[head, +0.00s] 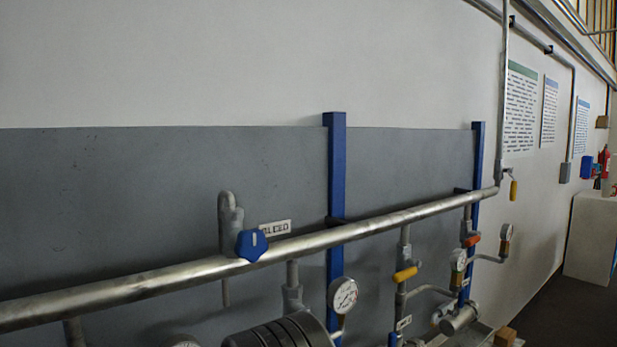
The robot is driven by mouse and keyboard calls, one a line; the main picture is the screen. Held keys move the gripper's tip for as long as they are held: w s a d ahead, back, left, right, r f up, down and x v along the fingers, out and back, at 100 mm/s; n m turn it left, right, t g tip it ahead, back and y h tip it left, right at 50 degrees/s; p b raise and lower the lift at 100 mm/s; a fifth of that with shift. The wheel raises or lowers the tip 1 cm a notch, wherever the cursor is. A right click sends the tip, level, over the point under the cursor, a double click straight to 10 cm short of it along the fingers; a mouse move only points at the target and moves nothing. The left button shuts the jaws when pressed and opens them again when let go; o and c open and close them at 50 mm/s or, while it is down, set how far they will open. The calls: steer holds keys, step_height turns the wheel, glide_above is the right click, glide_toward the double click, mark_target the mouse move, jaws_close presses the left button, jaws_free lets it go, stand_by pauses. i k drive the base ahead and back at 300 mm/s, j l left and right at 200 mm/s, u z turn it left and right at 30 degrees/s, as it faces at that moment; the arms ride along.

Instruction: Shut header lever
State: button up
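The header pipe (390,222) is a long silver pipe rising from lower left to the right in the head view. A yellow lever (514,190) hangs downward at its right end, beside a vertical riser. Another yellow lever (405,274) lies roughly sideways on a drop pipe below the header. An orange lever (471,240) sits on a drop pipe further right. No readable label marks any of these as the header lever. A blue knob (252,244) stands on the header next to a label reading "BLEED". My gripper is not in view.
Blue posts (336,160) stand behind the pipe, against a grey wall panel (150,190). Gauges (343,294) hang below the header. A dark ribbed round body (280,332) is cut off at the bottom edge. A white cabinet (592,240) stands far right, with dark floor (545,318) before it.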

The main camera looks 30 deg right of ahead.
mark_target(512, 195)
steer(key=z, duration=2.3)
steer(key=i+l, duration=0.35)
steer(key=i, duration=0.2)
steer(key=i+l, duration=0.35)
steer(key=i, duration=0.2)
steer(key=i+l+u, duration=0.1)
steer(key=i+l, duration=0.2)
steer(key=i, duration=0.25)
steer(key=i+l, duration=0.4)
steer(key=i, duration=0.15)
